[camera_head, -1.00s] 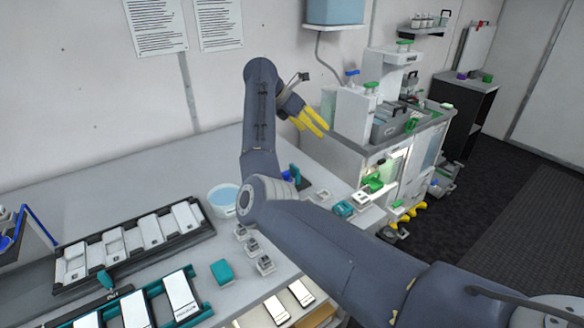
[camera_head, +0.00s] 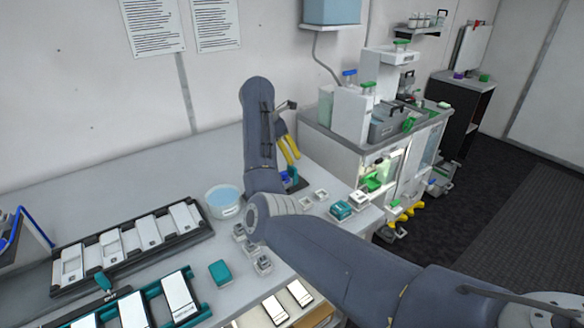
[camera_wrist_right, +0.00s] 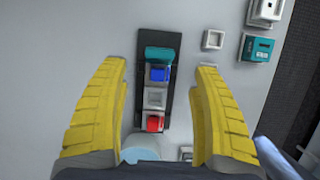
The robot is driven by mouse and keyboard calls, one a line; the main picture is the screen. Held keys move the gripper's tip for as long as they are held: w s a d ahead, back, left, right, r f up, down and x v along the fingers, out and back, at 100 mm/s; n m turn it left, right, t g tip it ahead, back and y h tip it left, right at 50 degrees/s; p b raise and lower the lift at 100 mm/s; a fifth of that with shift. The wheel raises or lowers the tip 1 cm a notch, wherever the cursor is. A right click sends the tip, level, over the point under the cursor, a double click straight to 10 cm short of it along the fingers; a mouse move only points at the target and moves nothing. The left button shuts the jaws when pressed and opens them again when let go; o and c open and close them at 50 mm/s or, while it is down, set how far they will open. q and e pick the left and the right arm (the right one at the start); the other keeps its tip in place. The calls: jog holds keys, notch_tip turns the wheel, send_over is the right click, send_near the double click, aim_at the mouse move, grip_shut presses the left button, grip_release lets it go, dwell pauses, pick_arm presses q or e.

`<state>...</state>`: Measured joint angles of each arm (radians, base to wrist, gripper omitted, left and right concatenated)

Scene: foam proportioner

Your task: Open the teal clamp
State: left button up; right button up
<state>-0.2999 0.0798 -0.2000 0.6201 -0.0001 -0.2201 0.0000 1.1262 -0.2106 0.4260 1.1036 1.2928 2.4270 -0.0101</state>
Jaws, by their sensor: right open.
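In the right wrist view a teal piece (camera_wrist_right: 158,54), which looks like the teal clamp, sits at the top end of a dark upright strip. Below it on the strip are a blue block (camera_wrist_right: 158,74), a pale square (camera_wrist_right: 154,98) and a red block (camera_wrist_right: 153,121). My right gripper (camera_wrist_right: 160,72) is open and empty, with one yellow finger on each side of the strip, apart from it. In the head view my right gripper (camera_head: 290,148) hangs over the back of the bench, above the strip's blue-green end (camera_head: 292,174), largely hidden by my arm. My left gripper is out of view.
A bowl of blue liquid (camera_head: 223,200) stands left of my right arm. A teal box (camera_head: 341,210) and small pale blocks lie to its right. Trays of white slides (camera_head: 130,245) and a teal block (camera_head: 220,272) fill the front left. A machine (camera_head: 385,130) stands behind right.

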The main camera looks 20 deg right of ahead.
aim_at(292, 166)
jog(key=shift+x, duration=4)
jog(key=shift+c, duration=0.5)
grip_shut()
